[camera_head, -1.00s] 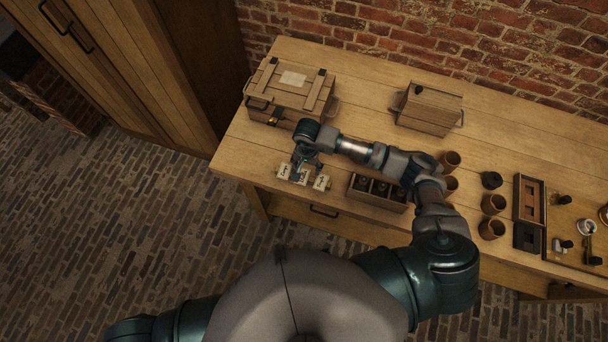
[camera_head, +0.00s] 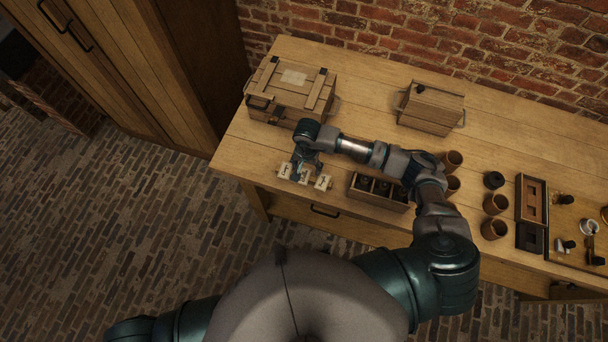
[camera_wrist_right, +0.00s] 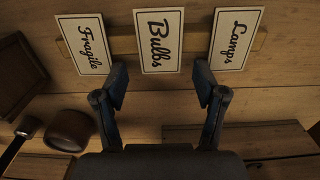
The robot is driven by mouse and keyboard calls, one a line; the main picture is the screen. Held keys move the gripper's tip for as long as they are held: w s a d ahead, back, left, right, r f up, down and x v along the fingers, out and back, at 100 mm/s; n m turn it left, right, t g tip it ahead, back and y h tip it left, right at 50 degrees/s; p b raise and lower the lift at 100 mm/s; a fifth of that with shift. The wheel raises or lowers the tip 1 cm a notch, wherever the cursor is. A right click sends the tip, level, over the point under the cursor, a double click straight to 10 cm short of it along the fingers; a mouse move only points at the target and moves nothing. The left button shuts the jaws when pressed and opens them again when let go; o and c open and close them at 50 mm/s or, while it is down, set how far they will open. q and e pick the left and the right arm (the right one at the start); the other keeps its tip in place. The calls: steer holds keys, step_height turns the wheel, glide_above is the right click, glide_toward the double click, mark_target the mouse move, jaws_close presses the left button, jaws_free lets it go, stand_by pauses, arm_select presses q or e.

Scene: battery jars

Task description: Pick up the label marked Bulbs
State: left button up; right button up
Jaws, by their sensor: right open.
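Three cream labels with black script stand in a row in the right wrist view: Fragile (camera_wrist_right: 84,44) at left, Bulbs (camera_wrist_right: 159,40) in the middle, Lamps (camera_wrist_right: 237,38) at right. In the head view the row sits near the table's front left edge, with the Bulbs label (camera_head: 304,175) in the middle, partly covered by my right gripper. My right gripper (camera_wrist_right: 160,75) is open and empty. Its two fingers point at the Bulbs label, one to each side of its lower end. My left gripper is out of view.
A wooden divided box (camera_head: 378,190) with dark items stands right of the labels. A large wooden crate (camera_head: 290,92) and a smaller wooden box (camera_head: 430,108) are behind. Several brown cups (camera_head: 494,204) stand further right. The table's front edge is close to the labels.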

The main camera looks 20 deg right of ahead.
steer(key=shift+a, duration=0.15)
steer(key=c, duration=0.8)
